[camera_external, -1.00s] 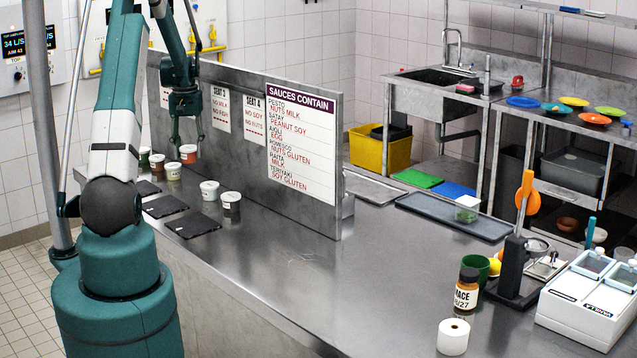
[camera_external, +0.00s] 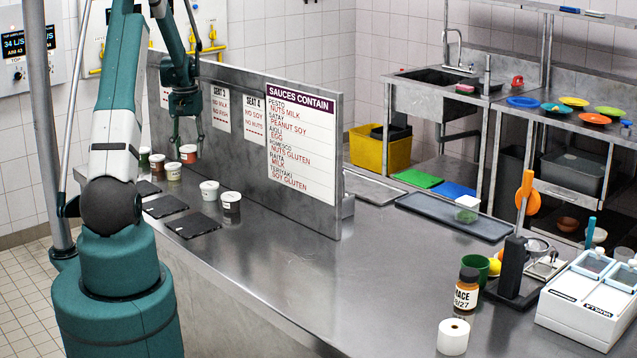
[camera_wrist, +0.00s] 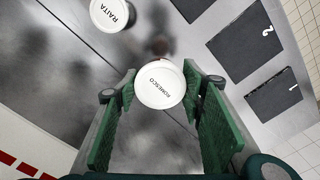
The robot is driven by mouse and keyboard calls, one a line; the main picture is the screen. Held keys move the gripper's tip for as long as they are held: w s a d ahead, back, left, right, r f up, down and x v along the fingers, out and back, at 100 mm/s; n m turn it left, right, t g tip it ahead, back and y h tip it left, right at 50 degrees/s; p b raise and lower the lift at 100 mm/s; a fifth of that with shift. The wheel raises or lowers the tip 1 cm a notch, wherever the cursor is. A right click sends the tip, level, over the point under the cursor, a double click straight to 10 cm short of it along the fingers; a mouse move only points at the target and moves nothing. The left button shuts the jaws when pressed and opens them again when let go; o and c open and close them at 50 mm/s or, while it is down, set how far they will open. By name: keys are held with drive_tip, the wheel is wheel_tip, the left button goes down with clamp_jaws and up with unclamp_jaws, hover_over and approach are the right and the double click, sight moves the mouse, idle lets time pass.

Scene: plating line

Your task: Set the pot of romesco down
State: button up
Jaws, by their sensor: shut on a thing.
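The pot of romesco has a white lid labelled ROMESCO in the wrist view (camera_wrist: 160,84). In the external view it is a small reddish pot with a pale lid (camera_external: 188,154), near the partition wall. My gripper (camera_external: 187,143) is shut on it. In the wrist view the green finger pads of my gripper (camera_wrist: 160,100) stand on either side of the pot. Its underside is hidden in the wrist view, and I cannot tell whether it touches the counter.
A pot labelled RAITA (camera_wrist: 112,12) stands nearby. Several other pots, including a white-lidded one (camera_external: 209,190), stand along the counter. Dark slates, one marked 2 (camera_wrist: 240,45) and one marked 1 (camera_wrist: 275,95), lie beside them. The steel partition (camera_external: 250,150) rises behind.

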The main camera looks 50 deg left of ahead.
drive_tip(key=s+d+r+n+b, duration=0.1)
drive_tip(key=s+d+r, duration=0.1)
drive_tip(key=d, duration=1)
drive_tip(key=s+d+r+b, duration=0.1)
drive_tip(key=s+d+r, duration=0.15)
drive_tip(key=d, duration=0.95)
drive_tip(key=s+d+f+b, duration=0.1)
drive_tip(key=s+d, duration=0.6)
drive_tip(key=d, duration=0.6)
drive_tip(key=s+d+f+b, duration=0.1)
drive_tip(key=s+d, duration=0.6)
drive_tip(key=d, duration=0.5)
drive_tip(key=w+d+r+m+p, duration=0.1)
drive_tip(key=w+d+m, duration=0.4)
drive_tip(key=w+d, duration=0.95)
drive_tip(key=w+d+r+m, duration=0.1)
drive_tip(key=w+d+m, duration=0.4)
drive_tip(key=w+d, duration=0.95)
drive_tip(key=s+d+f+m, duration=0.1)
drive_tip(key=d+m, duration=0.2)
drive_tip(key=d, duration=1.2)
drive_tip(key=s+d+f+m, duration=0.1)
drive_tip(key=s+d+m, duration=0.1)
drive_tip(key=d, duration=1.3)
drive_tip(key=s+d+f+m+p, duration=0.1)
drive_tip(key=d+m, duration=0.3)
drive_tip(key=d, duration=1.1)
drive_tip(key=shift+s+f, duration=0.3)
drive_tip(key=shift+f, duration=0.3)
